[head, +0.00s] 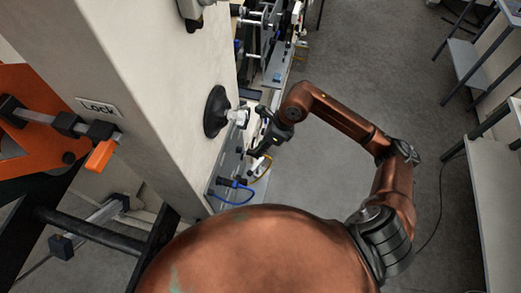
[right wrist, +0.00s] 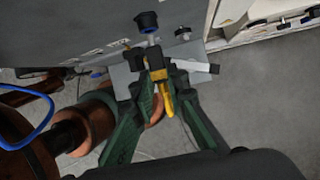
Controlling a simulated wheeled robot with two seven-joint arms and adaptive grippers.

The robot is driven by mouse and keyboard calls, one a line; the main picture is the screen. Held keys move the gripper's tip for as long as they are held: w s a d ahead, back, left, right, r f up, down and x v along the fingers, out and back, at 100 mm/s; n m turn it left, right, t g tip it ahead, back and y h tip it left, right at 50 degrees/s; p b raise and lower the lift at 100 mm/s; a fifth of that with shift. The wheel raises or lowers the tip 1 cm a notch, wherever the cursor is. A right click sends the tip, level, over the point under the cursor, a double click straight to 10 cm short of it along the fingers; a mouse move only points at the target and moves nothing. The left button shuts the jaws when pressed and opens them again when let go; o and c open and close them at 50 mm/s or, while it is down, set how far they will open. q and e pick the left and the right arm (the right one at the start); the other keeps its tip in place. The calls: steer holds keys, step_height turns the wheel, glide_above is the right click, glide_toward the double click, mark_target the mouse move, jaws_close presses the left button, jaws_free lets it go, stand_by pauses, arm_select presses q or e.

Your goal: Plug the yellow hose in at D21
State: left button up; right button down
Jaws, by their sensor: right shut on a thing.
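My right gripper (head: 255,148) is beside the machine's side panel in the head view. In the right wrist view its two green fingers (right wrist: 157,76) are closed on the end of the yellow hose (right wrist: 168,97). The hose's yellow length also shows below the gripper in the head view (head: 265,167). A fitting with a dark blue cap (right wrist: 146,20) stands just beyond the fingertips, on or near the grey panel (right wrist: 85,28). I cannot tell whether the hose end touches it. The small labels on the panel are unreadable, so I cannot pick out D21. My left gripper is not in view.
A blue hose (head: 236,184) loops out from the panel low down, left of the yellow one. A black round disc (head: 215,111) juts from the pale column (head: 150,60). Open grey floor (head: 350,55) lies to the right, with benches (head: 490,180) beyond.

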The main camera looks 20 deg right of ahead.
steer(key=shift+w+a+b, duration=0.45)
steer(key=shift+a+b, duration=0.1)
steer(key=shift+b, duration=0.2)
stand_by(1.4)
steer(key=c, duration=1.8)
jaws_free()
steer(key=v, duration=1.2)
